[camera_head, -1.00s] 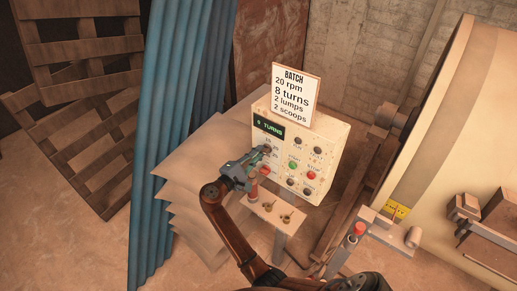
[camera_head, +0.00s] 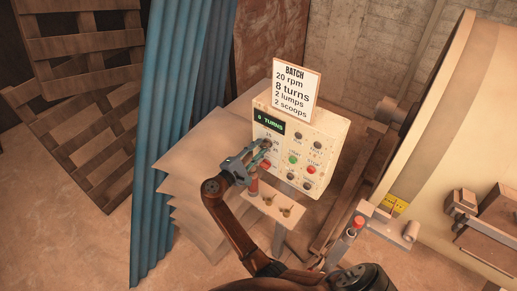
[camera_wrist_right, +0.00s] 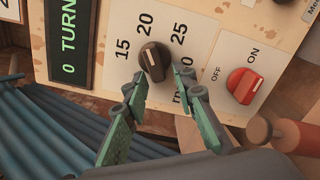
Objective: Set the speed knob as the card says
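The speed knob (camera_wrist_right: 155,62) is dark brown with a white mark, among the numbers 15, 20, 25 and a partly hidden one. In the right wrist view its mark seems to face about 20. My right gripper (camera_wrist_right: 160,78) is open, its green fingertips on either side of the knob's lower part; I cannot tell whether they touch it. In the head view the right gripper (camera_head: 262,153) is at the left of the control panel (camera_head: 325,135), covering part of the dial. The card (camera_head: 294,92) above the panel reads "BATCH, 20 rpm, 8 turns, 2 lumps, 2 scoops". My left gripper is not in view.
A red off/on switch (camera_wrist_right: 244,85) sits beside the dial. The panel display (camera_wrist_right: 69,40) reads "0 TURNS". Green (camera_head: 293,159) and red (camera_head: 311,169) buttons are on the panel. A small shelf (camera_head: 270,204) juts out below. A large drum (camera_head: 440,130) stands at right.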

